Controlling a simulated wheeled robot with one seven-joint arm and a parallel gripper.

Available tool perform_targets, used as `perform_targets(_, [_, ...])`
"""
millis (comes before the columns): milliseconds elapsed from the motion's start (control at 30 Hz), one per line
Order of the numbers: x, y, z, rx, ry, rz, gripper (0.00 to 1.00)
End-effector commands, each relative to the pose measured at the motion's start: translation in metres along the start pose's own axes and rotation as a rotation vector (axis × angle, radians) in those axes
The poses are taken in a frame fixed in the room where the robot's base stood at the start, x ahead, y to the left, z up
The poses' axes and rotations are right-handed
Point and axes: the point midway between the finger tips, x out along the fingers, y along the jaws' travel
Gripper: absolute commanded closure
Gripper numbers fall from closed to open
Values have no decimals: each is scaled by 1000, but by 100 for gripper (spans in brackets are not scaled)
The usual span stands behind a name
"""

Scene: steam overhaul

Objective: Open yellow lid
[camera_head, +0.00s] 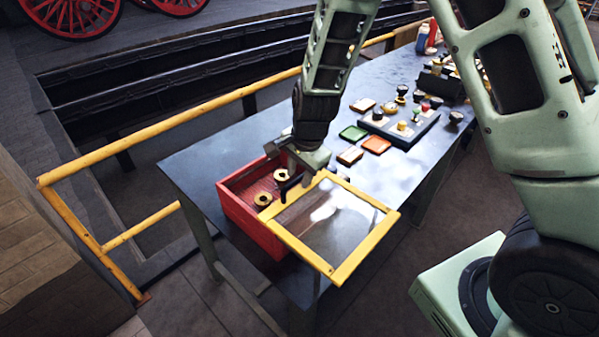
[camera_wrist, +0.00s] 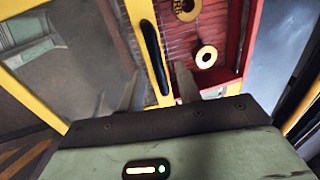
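The yellow lid (camera_head: 346,268) is a flat yellow frame with a clear pane. It lies over the right part of the red box (camera_head: 247,222) and reaches out past it to the right. The left part of the box is uncovered. A black handle (camera_wrist: 154,56) sits on the lid's yellow bar (camera_wrist: 143,20) in the wrist view. My gripper (camera_head: 296,186) is at this bar, with one finger on each side of it. The fingers stand apart with gaps beside the bar, and I see no clear grip on the handle.
Inside the box are brass rings (camera_head: 281,175), also seen in the wrist view (camera_wrist: 206,57). Green and orange trays (camera_head: 354,133) and a dark board with knobs (camera_head: 400,127) lie farther back on the table (camera_head: 205,165). A yellow railing (camera_head: 170,123) runs along the far side.

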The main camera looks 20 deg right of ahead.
Motion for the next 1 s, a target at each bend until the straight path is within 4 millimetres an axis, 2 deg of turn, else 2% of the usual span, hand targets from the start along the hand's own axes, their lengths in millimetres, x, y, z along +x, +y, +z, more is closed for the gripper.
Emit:
perform_targets(300, [-2,0,0,0,1,0,66])
perform_targets(467, [-17,-1,0,0,2,-3,66])
perform_targets(1000, [-138,-1,0,-2,-1,-6,66])
